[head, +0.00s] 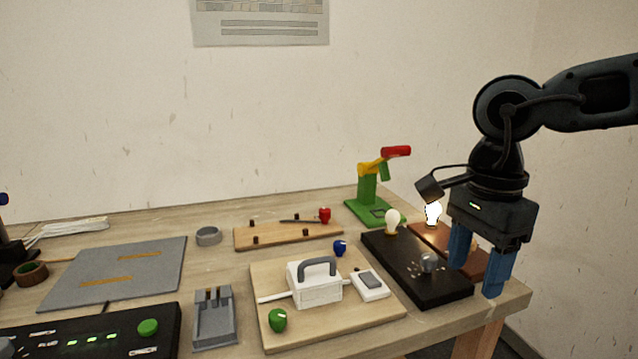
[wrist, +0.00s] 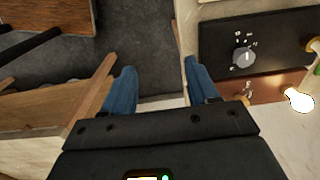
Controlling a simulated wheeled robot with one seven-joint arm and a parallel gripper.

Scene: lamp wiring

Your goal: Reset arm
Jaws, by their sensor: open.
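My gripper (head: 482,268) hangs from the arm at the right of the head view, above the right end of the workbench (head: 455,325). Its two blue fingers are apart with nothing between them. In the wrist view my gripper (wrist: 155,92) points down past the table's side edge, with dark floor between the fingers. A black board (head: 385,250) with a grey knob (head: 428,262) and a bulb (head: 393,221) lies left of the gripper. The knob also shows in the wrist view (wrist: 243,57). A brown board (head: 428,232) with a lit bulb (head: 433,214) is partly hidden behind the gripper.
A wooden board (head: 375,325) carries a white box with a grey handle (head: 315,288), a switch (head: 370,284), and green and blue knobs. A green stand (head: 368,190) rises at the back. A black panel (head: 95,335) lies front left. The air around my gripper is clear.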

